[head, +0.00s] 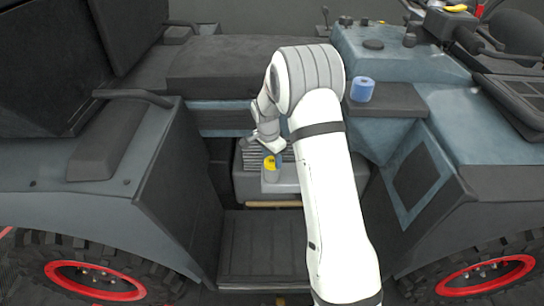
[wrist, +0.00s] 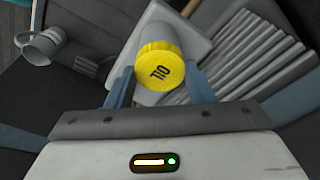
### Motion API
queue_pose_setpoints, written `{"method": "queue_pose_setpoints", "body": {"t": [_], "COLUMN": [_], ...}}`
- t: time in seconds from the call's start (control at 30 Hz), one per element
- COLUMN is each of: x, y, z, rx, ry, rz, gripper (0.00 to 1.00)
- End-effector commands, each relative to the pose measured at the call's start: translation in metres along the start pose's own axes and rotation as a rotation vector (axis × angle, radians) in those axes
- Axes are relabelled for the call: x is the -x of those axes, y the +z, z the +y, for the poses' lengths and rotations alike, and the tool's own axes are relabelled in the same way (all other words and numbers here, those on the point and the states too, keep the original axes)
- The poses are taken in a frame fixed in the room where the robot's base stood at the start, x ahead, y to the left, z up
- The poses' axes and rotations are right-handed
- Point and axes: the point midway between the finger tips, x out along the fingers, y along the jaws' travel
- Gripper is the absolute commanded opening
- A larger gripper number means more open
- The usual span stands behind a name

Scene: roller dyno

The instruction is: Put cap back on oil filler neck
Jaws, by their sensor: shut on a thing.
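The yellow cap (wrist: 158,65), marked "OIL", lies between the two blue fingers of my gripper (wrist: 160,80) in the wrist view. My gripper is shut on it. A pale grey cylindrical filler neck (wrist: 157,32) shows directly behind the cap, in line with it. In the head view the cap (head: 270,162) is a small yellow patch under my gripper (head: 271,154), right at the top of the grey neck (head: 270,176). I cannot tell whether the cap is fully seated or just resting there. My wrist partly hides the cap in the head view.
A ribbed grey block (head: 250,158) lies beside the neck in the recess between two dark side panels. A light mug-like part (wrist: 40,48) is at the upper left of the wrist view. A step (head: 262,245) lies below.

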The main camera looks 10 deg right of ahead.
Motion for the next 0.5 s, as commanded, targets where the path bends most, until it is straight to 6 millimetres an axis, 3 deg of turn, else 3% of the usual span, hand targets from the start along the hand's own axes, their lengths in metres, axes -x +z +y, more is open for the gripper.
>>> {"method": "queue_pose_setpoints", "body": {"t": [0.07, 0.1, 0.4, 0.5], "x": [0.0018, 0.0018, 0.0006, 0.0003], "y": [-0.0036, -0.0036, -0.0014, -0.0009], "z": [0.0027, 0.0028, 0.0018, 0.0015], "rx": [-0.002, -0.002, 0.001, 0.002], "ry": [0.004, 0.005, 0.003, 0.003], "rz": [0.002, 0.002, 0.000, 0.000], "gripper": [0.26, 0.48, 0.73, 0.73]}}
